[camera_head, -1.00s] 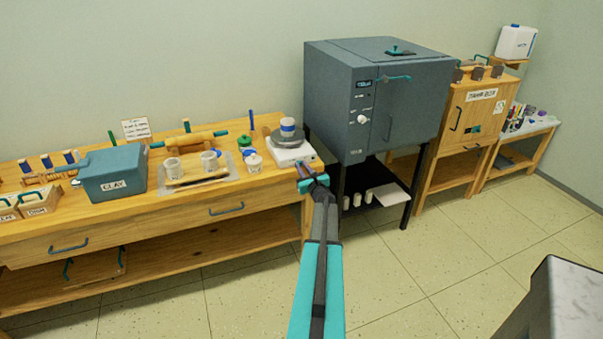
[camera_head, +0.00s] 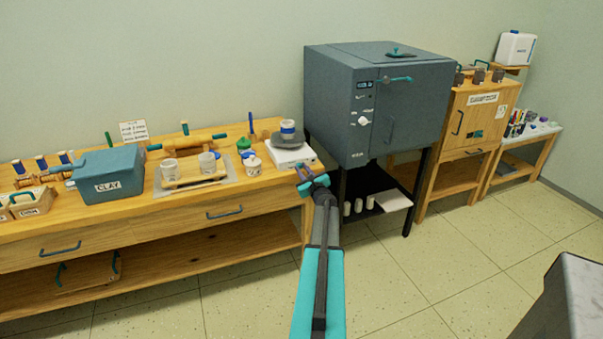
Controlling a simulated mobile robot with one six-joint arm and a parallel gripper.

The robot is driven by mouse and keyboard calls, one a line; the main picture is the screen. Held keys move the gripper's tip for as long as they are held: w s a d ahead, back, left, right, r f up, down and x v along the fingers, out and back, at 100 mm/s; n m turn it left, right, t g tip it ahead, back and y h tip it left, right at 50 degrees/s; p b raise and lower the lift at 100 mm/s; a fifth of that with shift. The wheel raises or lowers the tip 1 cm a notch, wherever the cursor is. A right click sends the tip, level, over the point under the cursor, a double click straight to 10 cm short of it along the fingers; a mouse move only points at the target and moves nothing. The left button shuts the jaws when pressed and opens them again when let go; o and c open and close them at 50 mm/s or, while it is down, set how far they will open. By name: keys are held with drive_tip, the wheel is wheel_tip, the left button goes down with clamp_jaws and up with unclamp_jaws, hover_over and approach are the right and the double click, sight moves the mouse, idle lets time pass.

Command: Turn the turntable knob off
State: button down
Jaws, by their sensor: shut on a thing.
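The turntable (camera_head: 291,153) is a white square base with a dark grey round plate, at the right end of the wooden bench (camera_head: 230,199). A small white jar with a blue band (camera_head: 287,127) stands on the plate. My gripper (camera_head: 304,168) is at the front right of the turntable base, by the bench's front edge, with its fingers pointing toward the base. It is shut on the turntable knob, which is too small and covered to make out. The knob's setting cannot be read.
A grey kiln (camera_head: 340,105) on a black stand is close right of the bench. A blue clay box (camera_head: 112,178), a tray with cups (camera_head: 205,179) and a small jar (camera_head: 253,167) are to the left. A marble-topped block (camera_head: 575,295) is at the lower right. The floor between is clear.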

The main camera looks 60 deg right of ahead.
drive_tip(key=shift+w+a, duration=0.1)
drive_tip(key=shift+a, duration=0.05)
drive_tip(key=c, duration=1.6)
unclamp_jaws()
drive_tip(key=shift+b+v, duration=1.25)
drive_tip(key=shift+v, duration=5.65)
drive_tip(key=shift+w, duration=0.1)
